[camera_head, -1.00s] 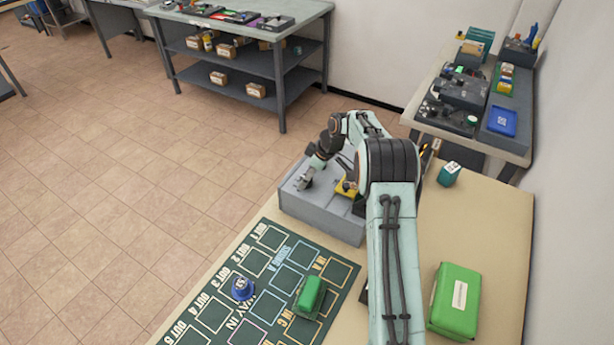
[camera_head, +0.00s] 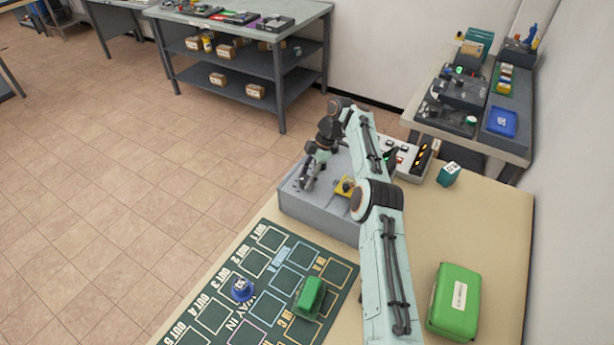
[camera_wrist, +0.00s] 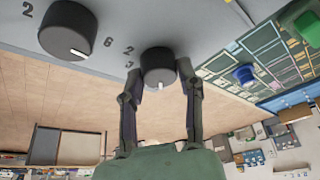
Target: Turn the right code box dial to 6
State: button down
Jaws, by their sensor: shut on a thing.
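The grey code box (camera_head: 318,214) stands at the far end of the near table. In the wrist view, its top carries two black round dials. The dial on the right (camera_wrist: 158,66) sits between the fingers of my gripper (camera_wrist: 160,80), which is shut on it. Its white mark points toward the bottom of the picture. Digits 2 and 3 show left of it; its other digits are hidden or out of view. The other dial (camera_wrist: 66,28) is larger in view at the left, with 2 and 6 beside it. In the head view my gripper (camera_head: 301,184) is at the box's left end.
A yellow part (camera_head: 345,187) is on the box's right side. A control panel (camera_head: 412,160) with lit orange bars stands behind. A dark green mat (camera_head: 262,236) with a blue stamp-like piece (camera_head: 242,289) and a green block (camera_head: 309,295) lies in front. A green package (camera_head: 455,300) lies at right.

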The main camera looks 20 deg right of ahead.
jog(key=shift+f+n, duration=0.1)
jog(key=shift+n, duration=0.2)
jog(key=c, duration=0.7)
grip_release()
